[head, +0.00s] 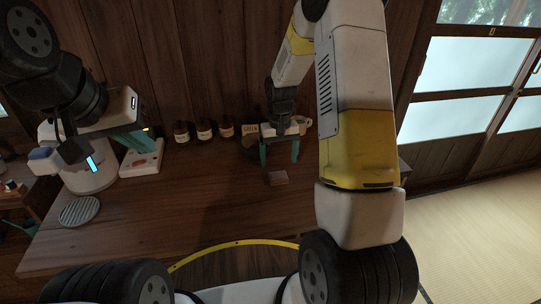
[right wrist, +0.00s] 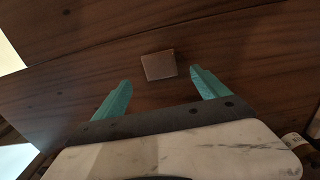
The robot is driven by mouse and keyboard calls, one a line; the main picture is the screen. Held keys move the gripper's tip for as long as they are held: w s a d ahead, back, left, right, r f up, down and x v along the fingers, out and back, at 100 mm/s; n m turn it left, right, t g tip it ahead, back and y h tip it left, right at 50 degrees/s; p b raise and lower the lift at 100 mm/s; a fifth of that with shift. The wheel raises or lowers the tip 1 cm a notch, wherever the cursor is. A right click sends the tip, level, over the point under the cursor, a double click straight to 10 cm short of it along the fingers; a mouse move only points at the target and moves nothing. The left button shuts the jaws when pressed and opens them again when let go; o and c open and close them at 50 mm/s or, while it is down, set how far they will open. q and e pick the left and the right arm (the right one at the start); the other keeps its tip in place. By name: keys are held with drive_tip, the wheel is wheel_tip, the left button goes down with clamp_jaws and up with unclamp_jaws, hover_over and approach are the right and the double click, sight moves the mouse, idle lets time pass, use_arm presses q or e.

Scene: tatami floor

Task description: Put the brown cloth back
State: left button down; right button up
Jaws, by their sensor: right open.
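The brown cloth (head: 278,177) is a small folded square lying on the wooden counter, right of the middle in the head view. It also shows in the right wrist view (right wrist: 159,65), flat on the wood just beyond the fingertips. My right gripper (head: 280,156) is open and empty above the counter, its teal fingers pointing down on either side of a gap behind the cloth. In the right wrist view the two fingers (right wrist: 162,82) are apart with nothing between them. My left gripper (head: 136,141) is at the left, near a white tray; its jaws are partly hidden.
A white tray (head: 142,160) and a round grey slatted disc (head: 80,211) are at the left. The counter's middle (head: 190,205) is clear.

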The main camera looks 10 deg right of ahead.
drive_tip(key=s+r+t, duration=0.1)
drive_tip(key=s+r, duration=0.1)
drive_tip(key=r, duration=0.6)
drive_tip(key=s+r+t, duration=0.1)
drive_tip(key=s+r, duration=0.2)
drive_tip(key=r, duration=0.4)
drive_tip(key=s+a+r+t+y, duration=0.1)
drive_tip(key=s+r+t, duration=0.1)
drive_tip(key=s+r, duration=0.4)
drive_tip(key=s+a+r+t+y, duration=0.1)
drive_tip(key=s+r, duration=0.4)
drive_tip(key=s, duration=0.8)
drive_tip(key=shift+r+t, duration=0.35)
drive_tip(key=shift+t, duration=0.25)
drive_tip(key=shift+s+a, duration=0.1)
